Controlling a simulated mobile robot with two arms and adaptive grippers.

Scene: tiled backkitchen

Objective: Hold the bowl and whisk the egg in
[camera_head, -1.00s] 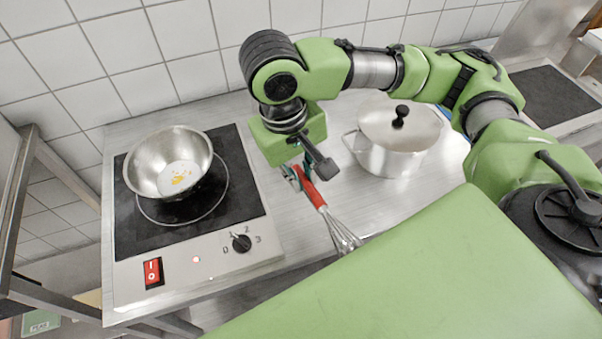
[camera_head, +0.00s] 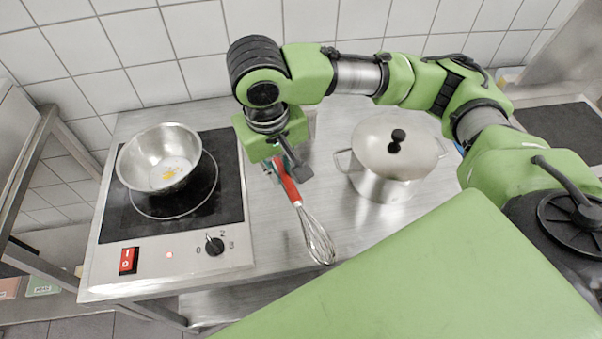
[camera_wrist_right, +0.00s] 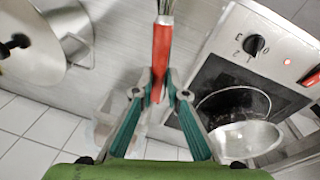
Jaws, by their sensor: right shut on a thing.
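A steel bowl (camera_head: 136,166) with a little yellow egg (camera_head: 167,173) in it sits on the black hob of the cooker. The bowl also shows at the lower right in the right wrist view (camera_wrist_right: 250,139). My right gripper (camera_head: 282,166) is shut on the red handle of the whisk (camera_head: 289,187). The whisk's wire head (camera_head: 317,238) points toward the front edge of the counter, right of the cooker. In the right wrist view the red handle (camera_wrist_right: 161,48) stands between the teal fingers (camera_wrist_right: 157,90). My left gripper is not in view.
A lidded steel pot (camera_head: 384,182) stands right of my right gripper. The cooker (camera_head: 190,258) has a red switch (camera_head: 128,260) and a dial (camera_head: 214,246) at its front. A tiled wall (camera_head: 180,50) closes the back. Bare counter (camera_head: 268,235) lies between cooker and whisk.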

